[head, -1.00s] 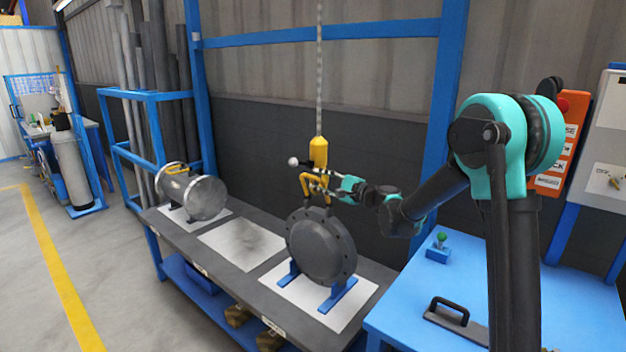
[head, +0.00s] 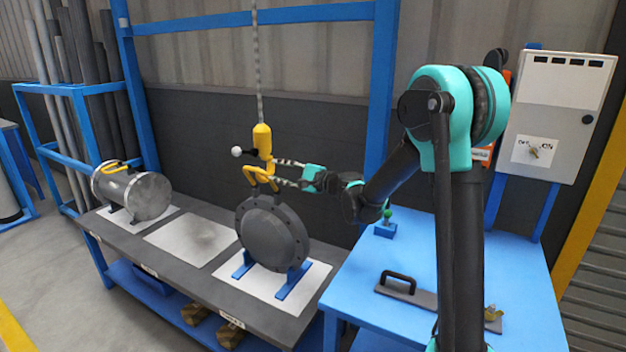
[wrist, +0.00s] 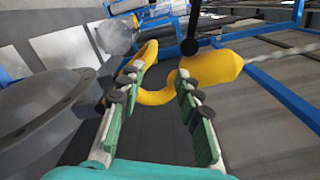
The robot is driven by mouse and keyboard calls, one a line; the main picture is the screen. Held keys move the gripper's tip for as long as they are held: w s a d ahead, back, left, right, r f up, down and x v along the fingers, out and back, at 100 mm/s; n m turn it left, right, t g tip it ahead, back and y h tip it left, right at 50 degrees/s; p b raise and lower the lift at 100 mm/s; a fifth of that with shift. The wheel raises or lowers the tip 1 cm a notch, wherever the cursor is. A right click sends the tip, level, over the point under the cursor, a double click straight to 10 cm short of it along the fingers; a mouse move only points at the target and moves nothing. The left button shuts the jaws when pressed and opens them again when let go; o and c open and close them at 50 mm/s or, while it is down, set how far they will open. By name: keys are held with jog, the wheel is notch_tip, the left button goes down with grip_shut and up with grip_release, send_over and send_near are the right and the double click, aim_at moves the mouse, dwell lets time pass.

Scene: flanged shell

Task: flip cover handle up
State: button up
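A dark round flanged cover (head: 273,240) stands upright on the bench in blue supports. A small dark loop (head: 264,185) shows at its top, close under a yellow hook (head: 256,172). I cannot tell whether hook and loop touch. My gripper (head: 275,172) is beside the hook, fingers spread. In the wrist view my gripper (wrist: 155,105) is open, with part of the yellow hook (wrist: 155,97) between the fingers and a visible gap on the right. A grey flange (wrist: 45,115) fills the left there. A grey flat plate with a black handle (head: 398,282) lies on the blue table.
The hook hangs from a yellow block (head: 262,140) on a chain (head: 258,60), with a pale ball (head: 237,152) beside it. A green-knobbed control (head: 386,225) and a switch box (head: 553,115) are at right.

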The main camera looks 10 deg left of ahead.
jog(key=v, duration=1.8)
jog(key=shift+d, duration=0.4)
dwell(1.0)
jog(key=shift+s, duration=0.15)
